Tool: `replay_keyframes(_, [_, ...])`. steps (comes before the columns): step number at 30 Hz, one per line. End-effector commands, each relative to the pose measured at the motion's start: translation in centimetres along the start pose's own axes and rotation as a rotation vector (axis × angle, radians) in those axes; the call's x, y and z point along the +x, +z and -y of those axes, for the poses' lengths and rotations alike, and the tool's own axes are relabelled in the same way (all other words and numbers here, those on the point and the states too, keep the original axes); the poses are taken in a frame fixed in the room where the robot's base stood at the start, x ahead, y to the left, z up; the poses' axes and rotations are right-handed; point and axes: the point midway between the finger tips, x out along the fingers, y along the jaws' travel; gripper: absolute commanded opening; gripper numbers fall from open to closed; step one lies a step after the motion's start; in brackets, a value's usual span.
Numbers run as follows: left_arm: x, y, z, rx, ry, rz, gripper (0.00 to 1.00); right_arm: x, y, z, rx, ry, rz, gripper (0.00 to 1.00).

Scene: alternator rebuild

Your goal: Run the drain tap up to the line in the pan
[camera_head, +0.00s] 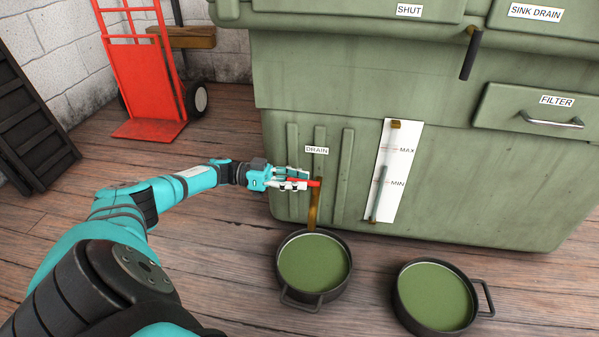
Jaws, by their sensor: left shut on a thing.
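My left gripper (290,181) reaches in from the left and is shut on the red handle of the drain tap (315,183), low on the green machine's front under the DRAIN label (317,150). A brownish-gold strip (313,208) hangs from the tap to just above the pan; I cannot tell whether it is spout or flowing liquid. A dark round pan (346,283) stands below it with a flat green surface inside. No fill line can be made out in it. My right gripper is not in view.
A second dark pan (484,300) with green inside stands to the right. The green machine (470,195) carries a white gauge with MAX and MIN marks (407,165). A FILTER drawer (510,116) is at right. A red hand truck (147,80) stands at back left.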

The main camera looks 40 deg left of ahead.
Motion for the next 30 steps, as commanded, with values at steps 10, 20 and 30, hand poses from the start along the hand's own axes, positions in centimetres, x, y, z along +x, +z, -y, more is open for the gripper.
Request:
replay_keyframes(10, [-0.1,-0.2,0.2,0.004,-0.006,-0.002,0.37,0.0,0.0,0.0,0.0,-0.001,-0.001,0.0])
replay_keyframes(20, [0.0,-0.1,0.1,0.002,-0.003,-0.001,0.38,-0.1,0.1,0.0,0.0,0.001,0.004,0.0])
replay_keyframes(30, [-4.9,-0.1,0.2,0.001,-0.009,0.0,0.38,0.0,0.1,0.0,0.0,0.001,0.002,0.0])
